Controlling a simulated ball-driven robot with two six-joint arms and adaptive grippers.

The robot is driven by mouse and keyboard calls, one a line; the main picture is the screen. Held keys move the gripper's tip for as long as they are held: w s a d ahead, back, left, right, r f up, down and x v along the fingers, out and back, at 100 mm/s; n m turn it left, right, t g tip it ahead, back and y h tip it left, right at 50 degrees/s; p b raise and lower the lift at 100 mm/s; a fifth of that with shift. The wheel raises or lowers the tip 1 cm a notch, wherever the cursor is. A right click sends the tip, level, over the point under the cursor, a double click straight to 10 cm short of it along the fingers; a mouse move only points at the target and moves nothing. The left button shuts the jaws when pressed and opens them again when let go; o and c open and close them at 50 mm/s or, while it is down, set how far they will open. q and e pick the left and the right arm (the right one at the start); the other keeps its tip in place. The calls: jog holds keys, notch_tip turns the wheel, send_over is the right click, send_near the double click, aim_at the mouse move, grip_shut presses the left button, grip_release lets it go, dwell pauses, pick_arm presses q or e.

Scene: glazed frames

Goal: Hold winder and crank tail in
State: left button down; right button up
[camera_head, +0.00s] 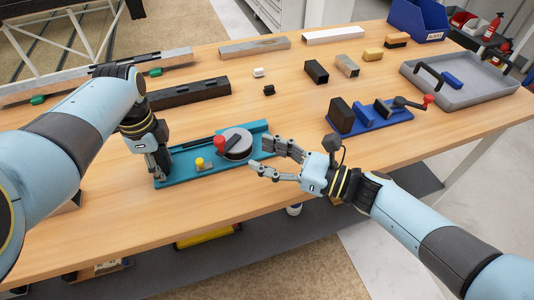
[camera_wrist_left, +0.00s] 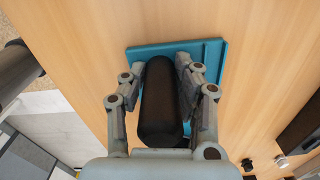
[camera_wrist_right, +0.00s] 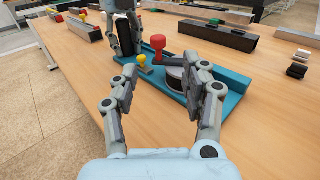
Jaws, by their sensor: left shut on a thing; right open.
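The winder is a teal base (camera_head: 183,176) lying on the table, with a round grey drum (camera_head: 240,153), a dark crank arm and a red crank knob (camera_head: 219,143). A small yellow knob (camera_head: 199,163) stands left of the drum. My left gripper (camera_head: 160,176) is at the base's left end, shut on an upright black grip (camera_wrist_left: 160,105), one finger on each side. My right gripper (camera_head: 256,159) is open and empty just right of the drum; in the right wrist view, the red knob (camera_wrist_right: 158,44) shows beyond its fingers. I cannot make out a tail.
A blue fixture (camera_head: 370,125) with a red-knobbed crank stands to the right. A grey tray (camera_head: 465,97) and blue bin (camera_head: 418,20) are at the far right. Small blocks and dark rails (camera_head: 190,92) lie behind the winder. The wood in front is clear.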

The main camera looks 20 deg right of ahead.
jog(key=c, duration=0.4)
jog(key=shift+s+a+m+g, duration=0.15)
jog(key=shift+m+g, duration=0.15)
jog(key=shift+c, duration=0.9)
jog(key=a+r+g+y, duration=0.1)
jog(key=s+a+r+n+g, duration=0.1)
jog(key=g, duration=0.1)
jog(key=shift+s+a+y, duration=0.15)
jog(key=shift+s+y, duration=0.15)
jog(key=shift+y, duration=0.1)
grip_shut()
jog(key=w+d+r+n+g+h, duration=0.2)
jog(key=d+r+n+g+h, duration=0.1)
jog(key=d+r+g+h, duration=0.35)
jog(key=t, duration=0.1)
send_near(224, 154)
jog(key=f, duration=0.3)
jog(key=shift+s+d, duration=0.25)
jog(key=shift+s, duration=0.15)
jog(key=shift+w+a+h, duration=0.15)
jog(key=shift+w+a, duration=0.15)
jog(key=shift+a, duration=0.25)
jog(key=shift+w+a+h, duration=0.1)
jog(key=shift+w+a, duration=0.2)
jog(key=shift+a, duration=0.2)
jog(key=shift+w+a, duration=0.25)
jog(key=shift+a, duration=0.35)
